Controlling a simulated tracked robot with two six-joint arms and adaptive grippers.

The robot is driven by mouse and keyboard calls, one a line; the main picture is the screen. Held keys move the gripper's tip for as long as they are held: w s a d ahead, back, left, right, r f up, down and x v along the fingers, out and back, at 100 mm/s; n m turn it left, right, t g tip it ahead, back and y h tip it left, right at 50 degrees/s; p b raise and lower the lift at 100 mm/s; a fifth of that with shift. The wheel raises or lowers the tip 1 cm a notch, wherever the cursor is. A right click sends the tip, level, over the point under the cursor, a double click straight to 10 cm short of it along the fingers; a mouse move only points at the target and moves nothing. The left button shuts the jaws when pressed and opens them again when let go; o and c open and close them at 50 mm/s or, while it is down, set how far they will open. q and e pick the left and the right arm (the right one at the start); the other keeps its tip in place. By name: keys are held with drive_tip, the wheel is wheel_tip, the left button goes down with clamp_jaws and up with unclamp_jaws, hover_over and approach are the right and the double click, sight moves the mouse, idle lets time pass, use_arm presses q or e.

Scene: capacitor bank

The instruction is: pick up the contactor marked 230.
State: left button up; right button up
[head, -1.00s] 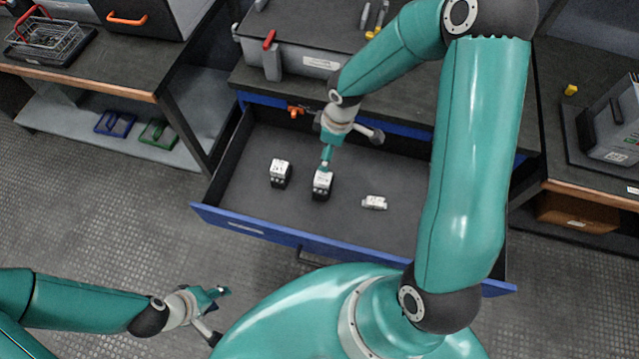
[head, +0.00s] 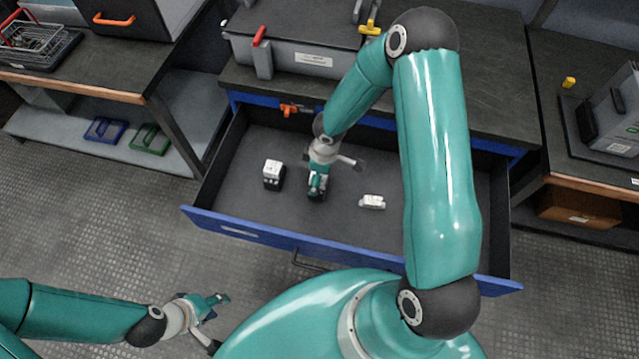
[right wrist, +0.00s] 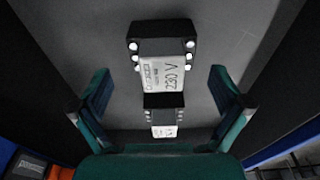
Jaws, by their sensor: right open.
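The contactor marked 230 (right wrist: 165,65) is a black block with a white face; its label reads 230 V, turned around, in the right wrist view. My right gripper (right wrist: 160,80) is open, with one finger on each side of it and gaps between. In the head view this gripper (head: 317,186) is over the middle contactor (head: 316,196) in the open drawer and hides most of it. Another black-and-white contactor (head: 273,175) stands to its left. My left gripper (head: 215,300) hangs outside the drawer at lower left; its jaw opening is unclear.
The blue-fronted drawer (head: 240,231) has raised walls around the contactors. A small white part (head: 372,202) lies to the right on its floor. A grey case (head: 300,62) stands on the bench behind. The drawer's right part is partly hidden by my arm.

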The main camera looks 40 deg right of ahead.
wheel_tip(320, 180, down, 4)
drive_tip(key=shift+a+r+b, duration=0.15)
drive_tip(key=shift+r+b, duration=0.1)
drive_tip(key=shift+b, duration=0.15)
drive_tip(key=c, duration=1.4)
drive_tip(key=shift+r, duration=0.15)
drive_tip(key=shift+c, duration=0.2)
